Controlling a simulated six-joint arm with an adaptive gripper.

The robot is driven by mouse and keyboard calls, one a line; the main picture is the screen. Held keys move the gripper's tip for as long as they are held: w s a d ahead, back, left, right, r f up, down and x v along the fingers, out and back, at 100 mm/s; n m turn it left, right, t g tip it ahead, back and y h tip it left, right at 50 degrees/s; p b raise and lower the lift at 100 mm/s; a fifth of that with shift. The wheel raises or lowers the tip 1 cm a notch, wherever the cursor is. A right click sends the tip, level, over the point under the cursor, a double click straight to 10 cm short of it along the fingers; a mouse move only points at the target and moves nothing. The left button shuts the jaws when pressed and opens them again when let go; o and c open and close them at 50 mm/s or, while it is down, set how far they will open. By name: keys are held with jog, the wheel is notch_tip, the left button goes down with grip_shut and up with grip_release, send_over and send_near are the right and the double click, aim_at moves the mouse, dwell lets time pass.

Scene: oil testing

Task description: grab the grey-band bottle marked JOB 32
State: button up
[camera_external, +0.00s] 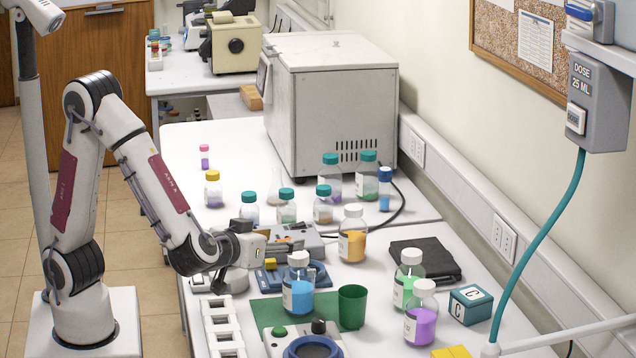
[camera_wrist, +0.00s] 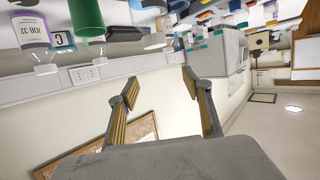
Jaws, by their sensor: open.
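A clear bottle with purple liquid and a pale cap (camera_external: 421,315) stands at the front right of the bench. In the wrist view, which is upside down, a purple bottle (camera_wrist: 32,32) at the upper left carries a label reading JOB 32.
A blue bottle (camera_external: 298,290), a green cup (camera_external: 352,307), an orange bottle (camera_external: 353,240) and a green-liquid bottle (camera_external: 408,275) stand nearby. A teal box marked C (camera_external: 471,305) is right of the purple bottle. A teal hose (camera_external: 540,245) hangs at the right.

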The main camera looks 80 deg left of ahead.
jog(key=w+d+r+m+t+h, duration=0.3)
jog(key=w+d+r+t+h, duration=0.15)
jog(key=w, duration=0.45)
jog(key=w+d+r+m+t+h, duration=0.3)
jog(key=w+d+h, duration=0.25)
jog(key=w, duration=0.35)
notch_tip(320, 180, down, 12)
jog(key=w+m+g+h, duration=0.2)
jog(key=m+g+h, duration=0.3)
jog(key=m, duration=0.2)
jog(key=shift+w+a+f+h, duration=0.15)
jog(key=shift+w+h, duration=0.05)
jog(key=shift+h, duration=0.1)
dwell(0.3)
jog(key=shift+x, duration=1.3)
jog(key=shift+w, duration=0.1)
